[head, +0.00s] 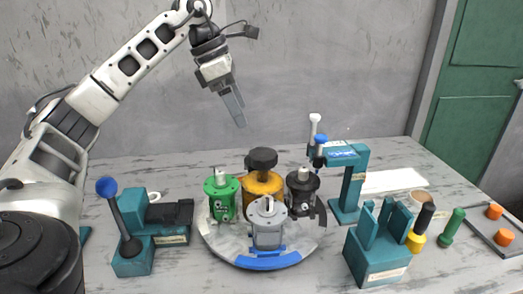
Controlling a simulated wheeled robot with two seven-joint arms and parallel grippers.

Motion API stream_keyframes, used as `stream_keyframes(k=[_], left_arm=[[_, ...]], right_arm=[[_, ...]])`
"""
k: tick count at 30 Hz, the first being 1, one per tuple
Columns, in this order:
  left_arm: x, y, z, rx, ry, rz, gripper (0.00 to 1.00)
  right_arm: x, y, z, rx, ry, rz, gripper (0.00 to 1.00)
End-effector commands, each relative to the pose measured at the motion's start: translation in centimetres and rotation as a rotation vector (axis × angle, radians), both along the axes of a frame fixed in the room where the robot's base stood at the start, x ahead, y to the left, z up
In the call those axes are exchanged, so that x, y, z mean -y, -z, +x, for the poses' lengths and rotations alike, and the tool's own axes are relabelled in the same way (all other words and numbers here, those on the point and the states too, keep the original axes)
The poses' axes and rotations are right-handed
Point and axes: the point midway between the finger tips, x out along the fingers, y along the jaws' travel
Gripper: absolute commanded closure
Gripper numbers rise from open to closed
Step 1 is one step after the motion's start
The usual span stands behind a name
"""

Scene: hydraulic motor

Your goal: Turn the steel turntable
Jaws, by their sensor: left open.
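The steel turntable (223,243) is a round grey disc on the table, with a blue section (270,262) on its near rim. On it stand a green cylindrical part (222,198), a yellow part with a black knob (262,186), a dark part (301,190) and a grey part (267,225) near the front. My right gripper is not visible.
A teal lever press with a blue ball (150,235) stands left of the turntable. A teal arch stand (350,185) stands behind right. A teal tool holder (378,258) is at front right, with a yellow-and-black tool (420,230) and green peg (452,228). A tray (482,222) holds orange pieces.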

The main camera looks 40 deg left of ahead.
Motion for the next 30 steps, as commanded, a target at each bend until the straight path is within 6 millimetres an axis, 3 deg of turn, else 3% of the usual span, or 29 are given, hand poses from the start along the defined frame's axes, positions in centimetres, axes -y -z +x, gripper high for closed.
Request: stream_keyframes(k=[1, 9, 15, 21, 30], left_arm=[[0.3, 1.3, 0.2, -0.005, 0.001, 0.001, 0.19], [1.9, 6.6, 1.9, -0.005, 0.002, -0.001, 0.19], [2.7, 9.4, 2.8, -0.001, 0.001, -0.001, 0.19], [3.0, 10.7, 3.2, -0.001, 0.000, -0.001, 0.19], [3.1, 10.8, 3.3, 0.001, 0.000, -0.002, 0.22]], right_arm=[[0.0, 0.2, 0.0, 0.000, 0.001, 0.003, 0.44], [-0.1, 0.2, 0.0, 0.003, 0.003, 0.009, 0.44], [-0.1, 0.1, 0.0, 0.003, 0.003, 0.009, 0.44], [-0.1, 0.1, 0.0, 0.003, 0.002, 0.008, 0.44], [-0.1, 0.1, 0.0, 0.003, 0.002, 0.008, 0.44]])
